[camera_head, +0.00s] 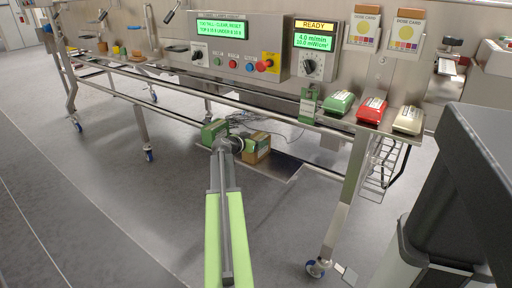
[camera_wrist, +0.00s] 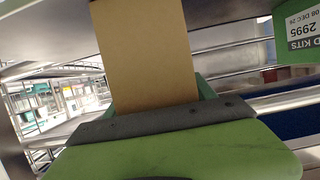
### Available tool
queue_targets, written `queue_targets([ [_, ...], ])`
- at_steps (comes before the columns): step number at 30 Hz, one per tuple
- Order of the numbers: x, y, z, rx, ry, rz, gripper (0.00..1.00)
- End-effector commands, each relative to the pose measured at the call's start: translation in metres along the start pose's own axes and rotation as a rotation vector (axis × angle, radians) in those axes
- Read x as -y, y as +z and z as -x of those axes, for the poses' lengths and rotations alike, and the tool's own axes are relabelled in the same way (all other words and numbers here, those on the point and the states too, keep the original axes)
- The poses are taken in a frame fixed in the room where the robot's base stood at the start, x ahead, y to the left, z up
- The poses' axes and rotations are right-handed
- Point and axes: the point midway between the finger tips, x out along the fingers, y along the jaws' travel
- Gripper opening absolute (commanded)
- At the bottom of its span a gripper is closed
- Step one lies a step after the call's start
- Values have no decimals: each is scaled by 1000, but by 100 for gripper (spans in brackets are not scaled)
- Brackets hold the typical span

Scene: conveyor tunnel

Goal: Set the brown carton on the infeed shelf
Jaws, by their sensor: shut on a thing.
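The brown carton is in my gripper and shows in the wrist view (camera_wrist: 148,55) as a plain tan face rising from between the jaws. In the head view a brown box face (camera_head: 257,148) shows just right of my gripper (camera_head: 235,143), low in front of the machine and below its long rail. My gripper is shut on the carton. In the wrist view the green and dark grey gripper body hides the carton's lower part. No label marks the infeed shelf; a steel ledge (camera_head: 345,123) runs along the machine's front.
Green, red and beige boxes (camera_head: 371,110) sit on the ledge at right. A control panel (camera_head: 240,45) stands behind. Steel legs with casters (camera_head: 319,267) and a wire rack (camera_head: 382,165) stand at right. In the wrist view a grey surface overhangs the carton. The left floor is open.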

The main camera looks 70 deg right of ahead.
Motion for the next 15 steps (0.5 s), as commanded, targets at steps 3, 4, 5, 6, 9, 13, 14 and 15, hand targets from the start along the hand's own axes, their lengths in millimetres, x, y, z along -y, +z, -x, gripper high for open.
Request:
queue_targets([
  [3,0,-2,0,-1,0,1,0],
  [4,0,-1,0,-1,0,1,0],
  [5,0,0,0,-1,0,1,0],
  [6,0,2,-1,-1,0,1,0],
  [9,0,0,0,0,1,0,74],
  [13,-1,0,-1,0,1,0,85],
  [14,-1,0,-1,0,1,0,85],
  [15,-1,0,-1,0,1,0,85],
])
